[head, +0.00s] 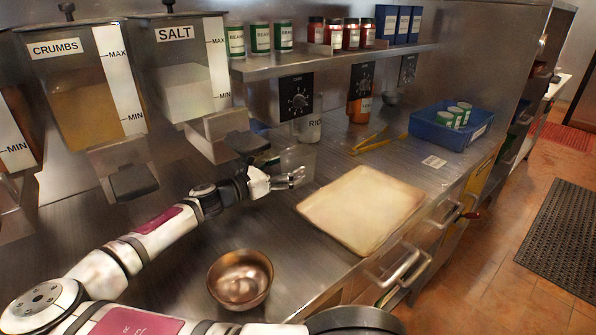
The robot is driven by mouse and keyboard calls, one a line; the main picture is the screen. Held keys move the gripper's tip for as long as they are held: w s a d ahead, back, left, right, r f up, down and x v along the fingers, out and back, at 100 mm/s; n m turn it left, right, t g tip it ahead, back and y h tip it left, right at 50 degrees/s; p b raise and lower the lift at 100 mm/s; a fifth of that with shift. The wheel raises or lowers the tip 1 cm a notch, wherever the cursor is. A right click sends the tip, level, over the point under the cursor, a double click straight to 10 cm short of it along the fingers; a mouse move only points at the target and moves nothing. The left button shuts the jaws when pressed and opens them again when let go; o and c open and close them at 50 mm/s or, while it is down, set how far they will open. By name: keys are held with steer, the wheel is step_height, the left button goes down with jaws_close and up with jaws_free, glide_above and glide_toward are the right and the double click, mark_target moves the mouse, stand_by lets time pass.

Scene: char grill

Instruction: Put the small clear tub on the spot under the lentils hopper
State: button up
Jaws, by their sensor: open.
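My gripper (301,176) is open, reaching to the right just above the steel counter (185,262). A faint see-through shape, which looks like the small clear tub (295,156), stands right behind and around the fingertips. Its edges are hard to make out, and I cannot tell whether the fingers touch it. No hopper with a readable lentils label shows. The hopper cut off at the left edge (12,140) shows only a MIN mark.
Hoppers marked crumbs (85,95) and salt (183,85) hang over the counter. A copper bowl (240,279) and a pale board (362,208) stand near the front. A white rice container (307,128), yellow tongs (378,142) and a blue bin (436,134) are behind.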

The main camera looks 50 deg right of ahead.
mark_target(311, 148)
steer(key=x, duration=0.4)
steer(key=shift+f+b, duration=0.2)
steer(key=shift+b, duration=0.2)
steer(key=shift+c, duration=0.6)
steer(key=c, duration=1.3)
steer(key=shift+r, duration=0.15)
steer(key=shift+r, duration=0.6)
step_height(311, 148, up, 3)
steer(key=shift+s+f, duration=0.1)
steer(key=shift+f, duration=0.15)
steer(key=s+a, duration=0.2)
steer(key=s, duration=0.2)
steer(key=s+a+p, duration=0.1)
steer(key=s+a, duration=0.1)
steer(key=s, duration=0.3)
steer(key=s+a+r+p, duration=0.1)
steer(key=s+a, duration=0.2)
steer(key=s, duration=0.2)
steer(key=shift+s, duration=0.15)
